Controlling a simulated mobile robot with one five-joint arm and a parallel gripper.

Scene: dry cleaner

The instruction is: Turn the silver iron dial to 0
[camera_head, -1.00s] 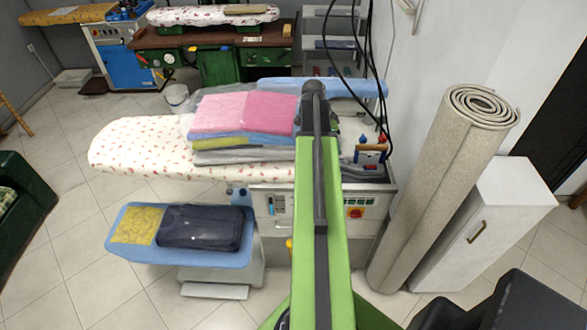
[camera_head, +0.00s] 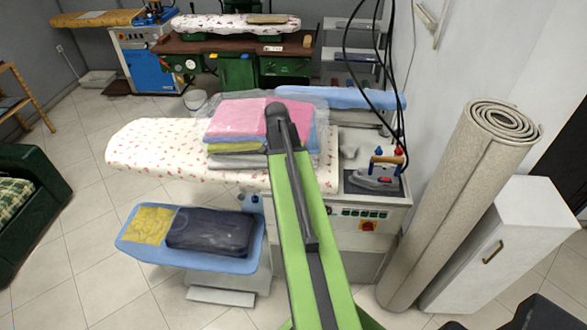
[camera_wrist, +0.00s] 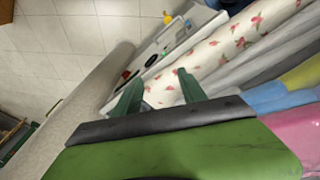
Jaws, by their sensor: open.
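The silver iron (camera_head: 374,181) with a tan handle lies on a dark rest at the right end of the ironing station, in the head view. Red and blue parts show above it. Its dial is too small to make out. I cannot make out the iron in the wrist view. My arm reaches over the station, left of the iron, and hides my gripper in the head view. In the wrist view my gripper (camera_wrist: 160,90) is open, with two green fingers apart and nothing between them. The floral ironing board (camera_wrist: 212,52) shows beyond them.
Pink and other folded cloths (camera_head: 236,118) lie on the floral board beside my arm. Cables hang near the iron. A rolled carpet (camera_head: 455,200) and white cabinet (camera_head: 505,240) stand at right.

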